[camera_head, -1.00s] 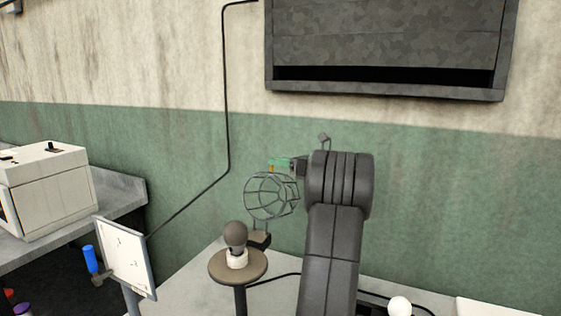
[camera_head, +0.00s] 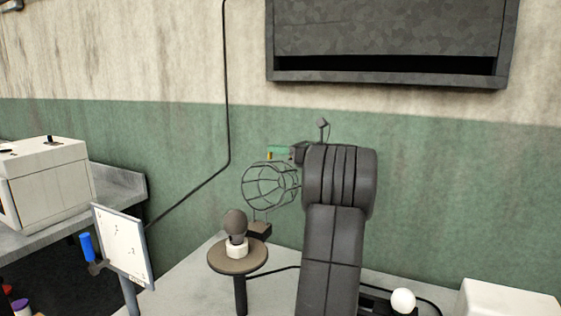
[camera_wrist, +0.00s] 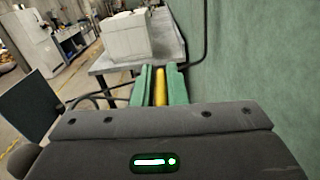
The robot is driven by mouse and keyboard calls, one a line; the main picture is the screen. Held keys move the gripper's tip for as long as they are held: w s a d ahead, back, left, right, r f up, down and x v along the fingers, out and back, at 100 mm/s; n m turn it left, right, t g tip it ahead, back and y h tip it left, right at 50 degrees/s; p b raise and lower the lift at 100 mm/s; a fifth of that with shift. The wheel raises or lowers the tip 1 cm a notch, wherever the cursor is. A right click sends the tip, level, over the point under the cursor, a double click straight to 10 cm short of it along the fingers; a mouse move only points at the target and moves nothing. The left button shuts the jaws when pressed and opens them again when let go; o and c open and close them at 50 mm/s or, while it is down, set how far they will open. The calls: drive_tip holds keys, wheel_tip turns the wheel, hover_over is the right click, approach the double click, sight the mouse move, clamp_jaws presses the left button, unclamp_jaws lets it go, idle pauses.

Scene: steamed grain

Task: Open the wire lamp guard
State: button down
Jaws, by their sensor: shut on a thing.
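The wire lamp guard (camera_head: 271,186) is a dark round cage in the head view. It sits up and to the right of the dark bulb (camera_head: 235,225), clear of it, beside a dark block (camera_head: 258,231). The bulb stands upright in a white socket on a round brown stand (camera_head: 223,258). My gripper (camera_head: 275,152) has green fingers and is at the guard's top. In the wrist view my gripper (camera_wrist: 160,84) is shut on a yellow handle (camera_wrist: 160,90), between its two green fingers. The guard itself does not show clearly in the wrist view.
A white panel (camera_head: 122,246) on a post stands left of the stand. A white box (camera_head: 48,183) sits on a grey bench further left. A small white bulb (camera_head: 403,300) is at the lower right. The green wall is close behind the guard, with a dark cabinet (camera_head: 390,45) above.

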drive_tip(key=shift+s+a+r+n+b, duration=0.2)
drive_tip(key=shift+s+r+n+b, duration=0.25)
drive_tip(key=shift+b, duration=0.3)
drive_tip(key=shift+s+a+r+n+b, duration=0.15)
drive_tip(key=shift+s+r+n+b, duration=0.2)
drive_tip(key=shift+s+b, duration=0.35)
drive_tip(key=c, duration=1.5)
unclamp_jaws()
drive_tip(key=b+v, duration=0.1)
drive_tip(key=v, duration=1.2)
drive_tip(key=shift+d, duration=0.4)
drive_tip(key=shift+s, duration=0.1)
